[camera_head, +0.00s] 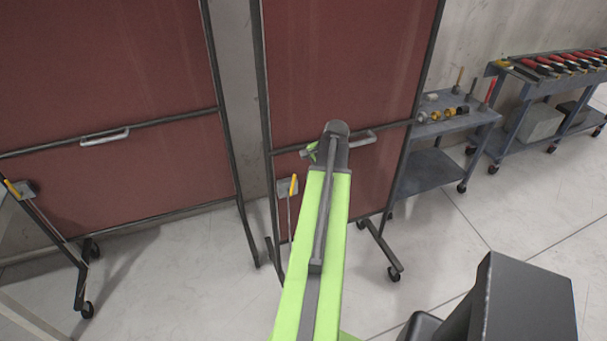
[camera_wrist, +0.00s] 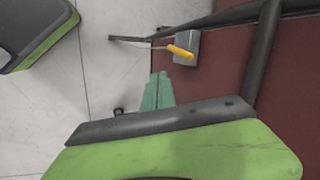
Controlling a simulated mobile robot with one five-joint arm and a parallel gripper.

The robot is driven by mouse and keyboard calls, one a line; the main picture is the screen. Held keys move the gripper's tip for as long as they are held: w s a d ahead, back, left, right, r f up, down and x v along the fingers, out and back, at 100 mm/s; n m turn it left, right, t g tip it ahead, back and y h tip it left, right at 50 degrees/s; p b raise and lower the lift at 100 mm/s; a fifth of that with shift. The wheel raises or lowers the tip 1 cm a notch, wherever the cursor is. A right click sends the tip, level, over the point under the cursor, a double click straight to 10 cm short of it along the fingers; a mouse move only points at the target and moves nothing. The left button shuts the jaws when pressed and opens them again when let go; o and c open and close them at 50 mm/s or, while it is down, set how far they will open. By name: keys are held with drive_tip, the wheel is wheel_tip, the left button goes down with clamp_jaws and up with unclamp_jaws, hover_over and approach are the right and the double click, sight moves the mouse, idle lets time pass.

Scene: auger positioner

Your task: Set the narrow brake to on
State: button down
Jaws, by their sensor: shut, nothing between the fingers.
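The narrow red screen (camera_head: 345,60) stands in a dark wheeled frame in the middle of the head view. Its brake is a yellow-orange handle (camera_head: 293,185) on a small grey box (camera_head: 286,190) at the frame's lower left; the handle is tilted near upright there. In the wrist view the yellow handle (camera_wrist: 180,51) lies across the grey box (camera_wrist: 190,42), beside the red panel. My gripper (camera_wrist: 158,77) shows as teal fingers, shut and empty, below and left of the handle and apart from it. The head view mostly hides the gripper behind my arm.
A wide red screen (camera_head: 100,60) with a similar yellow handle (camera_head: 12,188) stands at left. A grey cart (camera_head: 435,172) with small parts and a tool bench (camera_head: 545,75) stand at right. A metal bar handle (camera_head: 362,138) sticks out of the narrow screen. Pale floor is open.

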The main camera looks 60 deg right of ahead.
drive_tip(key=p+v, duration=0.1)
drive_tip(key=v, duration=0.1)
drive_tip(key=p+v, duration=0.1)
drive_tip(key=v, duration=0.1)
drive_tip(key=shift+s+d+r, duration=0.1)
drive_tip(key=shift+s+r, duration=0.1)
drive_tip(key=shift+s, duration=0.15)
drive_tip(key=shift+s, duration=0.1)
